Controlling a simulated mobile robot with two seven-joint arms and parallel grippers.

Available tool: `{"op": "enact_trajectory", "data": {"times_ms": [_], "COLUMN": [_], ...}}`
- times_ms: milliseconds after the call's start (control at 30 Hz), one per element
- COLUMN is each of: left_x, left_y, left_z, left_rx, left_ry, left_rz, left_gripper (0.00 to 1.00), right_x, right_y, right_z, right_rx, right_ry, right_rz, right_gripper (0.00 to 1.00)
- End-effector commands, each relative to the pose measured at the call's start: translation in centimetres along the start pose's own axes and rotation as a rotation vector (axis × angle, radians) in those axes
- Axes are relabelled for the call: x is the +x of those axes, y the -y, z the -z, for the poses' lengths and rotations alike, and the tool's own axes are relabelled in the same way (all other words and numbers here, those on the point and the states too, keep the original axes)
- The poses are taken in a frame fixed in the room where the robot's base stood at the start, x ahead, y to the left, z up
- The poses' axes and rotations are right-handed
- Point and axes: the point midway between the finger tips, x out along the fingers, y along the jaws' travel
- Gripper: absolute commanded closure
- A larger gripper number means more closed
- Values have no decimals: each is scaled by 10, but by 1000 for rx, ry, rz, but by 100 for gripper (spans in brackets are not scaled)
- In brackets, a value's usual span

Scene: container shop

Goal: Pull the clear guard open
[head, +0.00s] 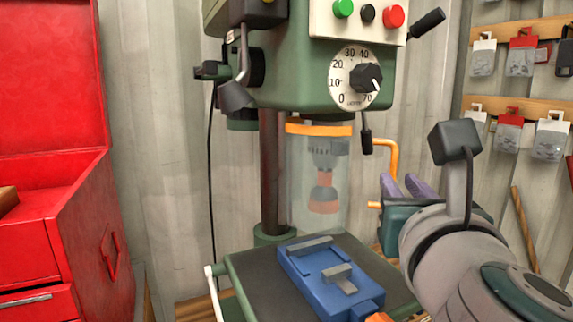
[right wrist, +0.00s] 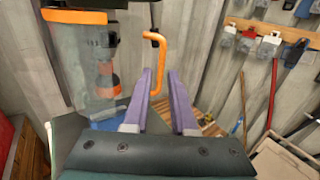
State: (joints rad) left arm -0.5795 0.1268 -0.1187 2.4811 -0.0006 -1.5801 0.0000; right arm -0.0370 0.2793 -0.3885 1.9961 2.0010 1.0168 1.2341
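The clear guard (head: 335,200) is a transparent cylinder under an orange ring (head: 318,129) on the green drill press. It stands around the drill chuck (head: 323,190) and also shows at the left of the right wrist view (right wrist: 62,70). A bent orange handle (head: 392,158) sticks out to its right. My right gripper (head: 405,186) is beside the handle, its purple fingers apart. In the right wrist view the orange handle (right wrist: 155,62) appears between and beyond the fingertips (right wrist: 160,72), closer to the left finger. I see no contact. My left gripper is out of view.
A blue vise (head: 310,272) sits on the press table below the guard. The press head with dial (head: 352,78) and buttons overhangs it. A red cabinet (head: 60,220) is at the left. Packets on wall racks (head: 522,55) hang at the right.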

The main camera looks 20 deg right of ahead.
Motion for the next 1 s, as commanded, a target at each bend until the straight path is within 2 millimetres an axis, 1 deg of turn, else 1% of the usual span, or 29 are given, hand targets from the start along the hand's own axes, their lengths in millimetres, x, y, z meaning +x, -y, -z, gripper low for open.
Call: {"op": "enact_trajectory", "data": {"times_ms": [33,100,200,300,433,700,767,933,1000], "left_x": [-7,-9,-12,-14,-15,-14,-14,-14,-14], "left_y": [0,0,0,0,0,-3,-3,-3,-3], "left_z": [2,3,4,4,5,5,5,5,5], "left_rx": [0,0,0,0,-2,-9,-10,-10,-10], "left_ry": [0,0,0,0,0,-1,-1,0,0], "left_rz": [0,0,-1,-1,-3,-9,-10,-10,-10], "left_gripper": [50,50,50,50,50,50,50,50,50], "right_x": [12,25,40,51,58,60,60,59,59], "right_y": [1,1,1,0,0,0,0,0,0], "right_z": [-6,-4,-4,-2,-1,-1,-1,-1,-1], "right_rx": [-5,-5,-4,-4,-3,-2,-2,-2,-2], "right_ry": [5,4,4,3,2,2,2,2,2], "right_rz": [4,2,2,0,0,-1,0,0,0], "right_gripper": [76,76,76,76,76,76,81,100,100]}}
